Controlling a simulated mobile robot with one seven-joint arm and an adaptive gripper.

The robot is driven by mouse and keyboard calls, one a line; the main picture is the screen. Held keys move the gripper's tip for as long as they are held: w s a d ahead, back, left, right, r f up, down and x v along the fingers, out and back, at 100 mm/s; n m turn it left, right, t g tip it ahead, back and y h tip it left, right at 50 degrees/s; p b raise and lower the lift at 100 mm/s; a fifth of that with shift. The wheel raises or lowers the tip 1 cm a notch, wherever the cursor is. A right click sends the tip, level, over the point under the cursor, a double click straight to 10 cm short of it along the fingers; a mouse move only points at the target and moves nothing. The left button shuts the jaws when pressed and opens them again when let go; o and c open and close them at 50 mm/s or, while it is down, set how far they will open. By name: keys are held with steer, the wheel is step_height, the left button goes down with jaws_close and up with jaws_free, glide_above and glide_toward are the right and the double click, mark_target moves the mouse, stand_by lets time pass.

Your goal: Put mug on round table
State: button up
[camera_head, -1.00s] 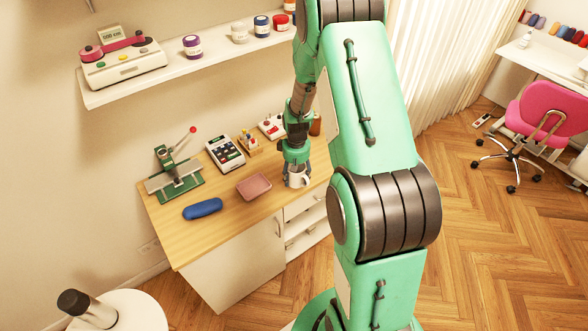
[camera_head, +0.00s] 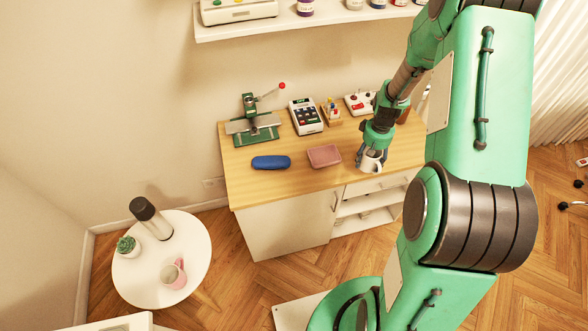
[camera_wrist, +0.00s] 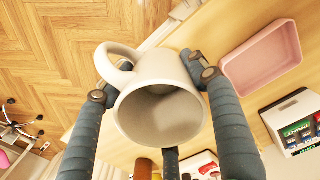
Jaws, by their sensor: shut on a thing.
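A white mug (camera_head: 371,161) is held in my gripper (camera_head: 368,156) at the front edge of the wooden desk. Whether the mug's base touches the desk cannot be told. The white round table (camera_head: 196,251) stands at the lower left, apart from the desk.
Floor lies between desk and table.

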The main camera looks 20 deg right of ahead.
stand_by(0.3)
steer(key=w+a+n, duration=0.2)
steer(key=a+n, duration=0.1)
steer(key=a, duration=0.3)
steer(key=w+a+n, duration=0.3)
steer(key=a, duration=0.3)
steer(key=w+a+r+n+b, duration=0.1)
steer(key=w+a+n, duration=0.2)
steer(key=a, duration=0.3)
steer(key=shift+w+a+n, duration=0.2)
steer(key=shift+n, duration=0.3)
steer(key=w+a+r+n, duration=0.15)
steer(key=a+n, duration=0.85)
steer(key=a, duration=1.1)
steer(key=s+a+r+n+b, duration=0.1)
steer(key=s+a+n, duration=0.4)
steer(key=a, duration=0.8)
steer(key=s+a+r+n, duration=0.1)
steer(key=s+a+n, duration=0.4)
steer(key=a, duration=0.8)
steer(key=s+a+r+n+b, duration=0.1)
steer(key=s+a+n, duration=0.4)
steer(key=a+n, duration=0.4)
steer(key=a, duration=0.4)
steer(key=shift+s+b, duration=0.3)
steer(key=shift+s, duration=0.05)
steer(key=shift+f, duration=0.1)
step_height(320, 180, down, 24)
steer(key=b, duration=0.4)
